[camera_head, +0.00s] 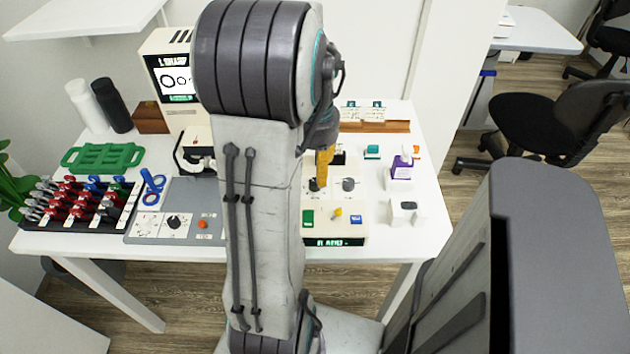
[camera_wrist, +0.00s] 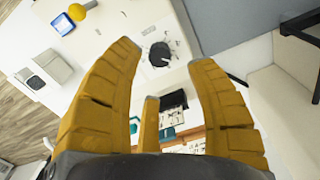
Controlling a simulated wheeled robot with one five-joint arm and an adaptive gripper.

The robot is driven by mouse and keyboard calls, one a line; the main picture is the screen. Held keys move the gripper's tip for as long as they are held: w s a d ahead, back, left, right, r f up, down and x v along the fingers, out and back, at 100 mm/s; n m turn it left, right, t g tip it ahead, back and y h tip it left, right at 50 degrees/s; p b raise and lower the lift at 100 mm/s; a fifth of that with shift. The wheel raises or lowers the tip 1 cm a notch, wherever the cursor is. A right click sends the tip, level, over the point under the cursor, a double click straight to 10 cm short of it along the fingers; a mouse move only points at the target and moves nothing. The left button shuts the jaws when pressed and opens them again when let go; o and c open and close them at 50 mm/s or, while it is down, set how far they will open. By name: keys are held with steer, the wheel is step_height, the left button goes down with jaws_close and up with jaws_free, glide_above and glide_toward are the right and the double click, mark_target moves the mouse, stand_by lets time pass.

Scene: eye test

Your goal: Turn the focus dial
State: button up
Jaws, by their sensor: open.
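The white device (camera_head: 323,228) at the table's middle right carries two dark dials, a left one (camera_head: 314,185) and a right one (camera_head: 348,184). I cannot read labels to tell which is the focus dial. My gripper (camera_head: 323,172), yellow, is partly hidden behind my arm and hangs over the device's dial area. In the wrist view my gripper (camera_wrist: 166,56) is open and empty. One dark round dial (camera_wrist: 160,54) shows between its spread fingertips, with dark marks around it. I see no clear contact.
The device's front has a green button (camera_head: 308,217), a yellow knob (camera_head: 337,212) and a blue button (camera_head: 356,219). A grey panel (camera_head: 190,190) with another dial (camera_head: 174,222) lies left.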

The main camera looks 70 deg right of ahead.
mark_target(315, 182)
steer(key=shift+f+b, duration=0.35)
steer(key=shift+f, duration=2.15)
steer(key=shift+c, duration=0.4)
jaws_close()
